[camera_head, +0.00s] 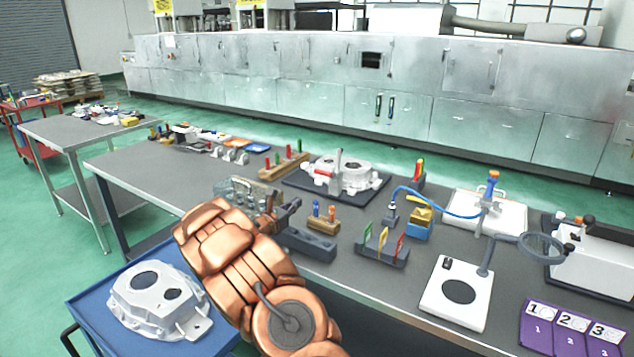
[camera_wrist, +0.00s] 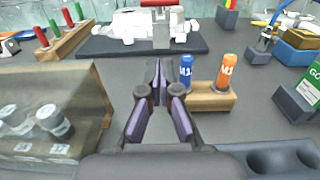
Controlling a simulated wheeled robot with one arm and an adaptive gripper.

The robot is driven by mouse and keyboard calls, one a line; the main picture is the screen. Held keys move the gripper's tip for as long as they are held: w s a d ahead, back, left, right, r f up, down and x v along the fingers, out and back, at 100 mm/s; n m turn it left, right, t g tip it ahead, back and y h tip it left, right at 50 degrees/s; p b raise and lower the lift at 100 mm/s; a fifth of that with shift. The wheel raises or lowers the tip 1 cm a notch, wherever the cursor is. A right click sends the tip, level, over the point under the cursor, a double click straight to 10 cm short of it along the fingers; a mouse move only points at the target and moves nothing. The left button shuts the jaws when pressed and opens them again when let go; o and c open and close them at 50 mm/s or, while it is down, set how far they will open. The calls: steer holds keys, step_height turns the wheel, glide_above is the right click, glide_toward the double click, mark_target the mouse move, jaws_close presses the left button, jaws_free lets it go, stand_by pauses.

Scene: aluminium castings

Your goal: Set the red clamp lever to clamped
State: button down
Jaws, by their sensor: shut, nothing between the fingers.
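The red clamp lever (camera_head: 323,172) shows on the near left side of a silver casting (camera_head: 352,170), which sits on a dark plate (camera_head: 372,193). In the wrist view the red lever (camera_wrist: 158,3) lies across the top edge, partly cut off, above the casting (camera_wrist: 130,28). The grey upright post of the clamp (camera_head: 338,160) stands by it in the head view. My gripper (camera_head: 298,203) is shut and empty, over the table in front of the plate. In the wrist view its fingertips (camera_wrist: 159,64) meet short of the plate, apart from the lever.
A wooden block with blue and orange pegs (camera_wrist: 208,97) stands close right of my fingers. A clear-lidded box (camera_wrist: 50,115) is at left. A rack of red and green pegs (camera_head: 283,165) stands left of the plate. Bare table lies between gripper and plate.

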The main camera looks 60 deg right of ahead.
steer(key=d+r+p, duration=0.2)
steer(key=d+p, duration=0.2)
steer(key=d, duration=0.9)
steer(key=shift+w+r+p, duration=0.2)
steer(key=shift+r+p, duration=0.1)
steer(key=shift+r, duration=0.05)
steer(key=shift+r+y, duration=0.3)
steer(key=shift+r, duration=0.15)
